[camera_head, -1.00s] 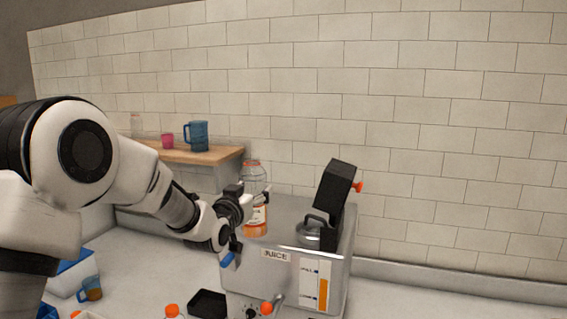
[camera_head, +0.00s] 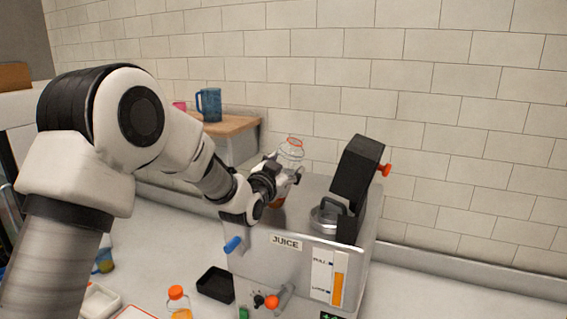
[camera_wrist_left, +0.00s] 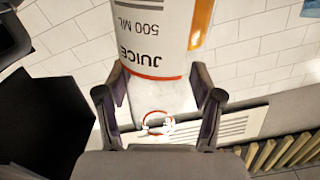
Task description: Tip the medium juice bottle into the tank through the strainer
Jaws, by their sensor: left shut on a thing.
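My left gripper (camera_head: 284,178) is shut on a clear juice bottle (camera_head: 291,153) with a red ring at its neck and orange juice low inside. The bottle is above the back left of the steel juice machine's top, leaning slightly right. In the left wrist view its label (camera_wrist_left: 150,50) reads "JUICE 500 ML", between the fingers (camera_wrist_left: 160,105). The machine's tank (camera_head: 290,262) has a level gauge on its front. A round metal piece with a dark handle (camera_head: 327,216) sits on top. I cannot make out the strainer. My right gripper is not in view.
A black upright housing (camera_head: 357,178) with an orange knob stands right of the round metal piece. A shelf (camera_head: 232,125) with a blue jug (camera_head: 208,104) is behind left.

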